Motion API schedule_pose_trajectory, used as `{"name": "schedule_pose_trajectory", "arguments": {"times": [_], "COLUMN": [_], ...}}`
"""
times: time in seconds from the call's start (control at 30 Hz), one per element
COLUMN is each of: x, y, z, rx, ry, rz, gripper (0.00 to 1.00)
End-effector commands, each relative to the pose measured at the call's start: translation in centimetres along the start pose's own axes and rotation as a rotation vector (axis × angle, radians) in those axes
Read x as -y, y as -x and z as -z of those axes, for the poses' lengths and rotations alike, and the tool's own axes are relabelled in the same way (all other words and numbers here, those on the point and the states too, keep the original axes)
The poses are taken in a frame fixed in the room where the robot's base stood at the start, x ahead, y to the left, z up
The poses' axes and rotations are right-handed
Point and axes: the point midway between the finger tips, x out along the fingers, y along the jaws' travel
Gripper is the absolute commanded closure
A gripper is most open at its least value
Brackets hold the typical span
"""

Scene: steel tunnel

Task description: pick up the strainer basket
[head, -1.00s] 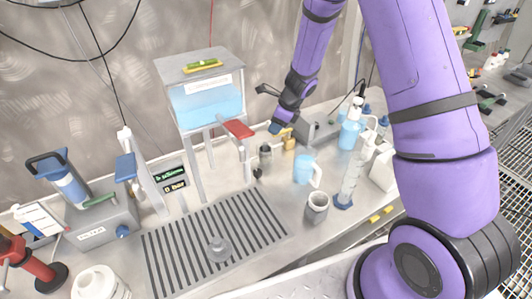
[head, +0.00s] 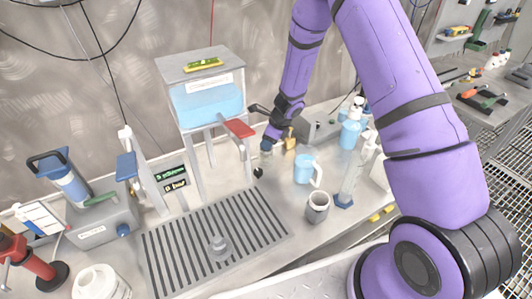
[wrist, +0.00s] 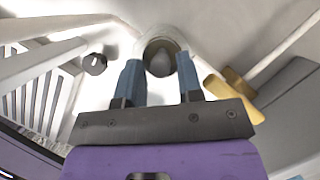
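A small grey round-mouthed vessel, which I take for the strainer basket (head: 266,154), stands on the steel bench right of the tank stand. In the wrist view its round rim and dark inside (wrist: 161,46) show just beyond my fingertips, with a rounded grey shape inside. My gripper (head: 269,144) points down over it and hides its upper part in the head view. In the wrist view my gripper (wrist: 160,72) is open, its two blue-grey fingers apart with nothing held. I cannot tell whether the fingers touch the rim.
A water tank (head: 207,98) on legs with a red lever (head: 239,129) stands left of my gripper. A brass block (head: 290,143) is close on the right. A blue jug (head: 304,168) and a grey cup (head: 317,207) stand nearer the front. A slotted drain grate (head: 215,240) lies front left.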

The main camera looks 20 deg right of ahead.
Motion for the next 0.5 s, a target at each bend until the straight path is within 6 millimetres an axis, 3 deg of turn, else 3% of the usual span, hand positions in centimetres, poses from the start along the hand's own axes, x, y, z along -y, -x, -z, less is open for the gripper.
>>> {"name": "schedule_pose_trajectory", "arguments": {"times": [0.07,0.23,0.5], "x": [0.0,0.0,0.0], "y": [0.02,0.03,0.09], "z": [0.0,0.0,-0.03], "rx": [0.0,0.0,0.0], "ry": [0.0,0.0,0.001], "rz": [0.0,0.0,0.0], "gripper": [0.66,1.0,1.0]}}
